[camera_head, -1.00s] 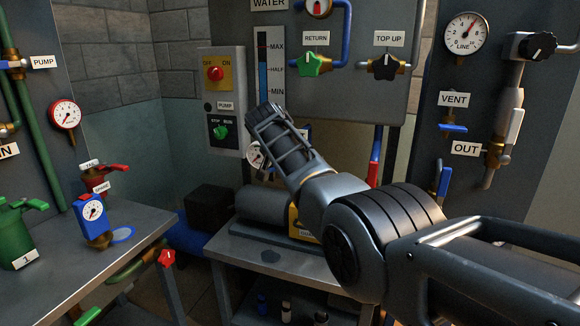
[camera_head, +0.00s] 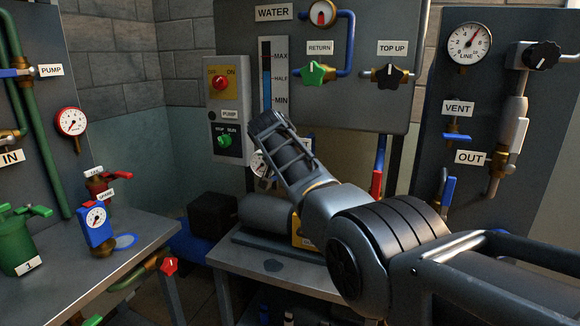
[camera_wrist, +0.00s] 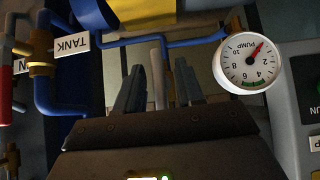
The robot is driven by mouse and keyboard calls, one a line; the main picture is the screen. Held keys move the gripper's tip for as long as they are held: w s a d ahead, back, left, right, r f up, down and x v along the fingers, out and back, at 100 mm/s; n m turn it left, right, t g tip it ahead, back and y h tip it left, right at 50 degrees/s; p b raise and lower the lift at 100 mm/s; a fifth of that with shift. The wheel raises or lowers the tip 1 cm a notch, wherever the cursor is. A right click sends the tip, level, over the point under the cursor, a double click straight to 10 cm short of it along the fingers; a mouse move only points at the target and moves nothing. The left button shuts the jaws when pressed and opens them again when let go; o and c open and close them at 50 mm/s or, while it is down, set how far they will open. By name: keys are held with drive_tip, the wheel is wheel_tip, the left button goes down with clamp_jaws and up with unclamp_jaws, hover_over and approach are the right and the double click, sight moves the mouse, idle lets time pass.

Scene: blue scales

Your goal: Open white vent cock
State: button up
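A white lever (camera_head: 513,132) stands upright along the pipe above the OUT label, on the right panel in the head view. To its left, the VENT label (camera_head: 458,108) sits above a small brass cock with a blue handle (camera_head: 457,138). No white handle shows at the VENT label. My gripper (camera_wrist: 158,85) is open in the wrist view, its two dark fingers apart. A pale upright bar shows between them; I cannot tell its depth. In the head view my arm points up and left, away from the right panel, and the fingers cannot be made out.
In the wrist view, the PUMP gauge (camera_wrist: 248,63), an upside-down TANK label (camera_wrist: 72,45) and blue pipes (camera_wrist: 55,85) surround the fingers. In the head view, a bench (camera_head: 300,270) stands below my arm. A black knob (camera_head: 541,55) is above the white lever.

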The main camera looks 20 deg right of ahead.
drive_tip(key=v, duration=0.7)
drive_tip(key=shift+s+a+r, duration=0.1)
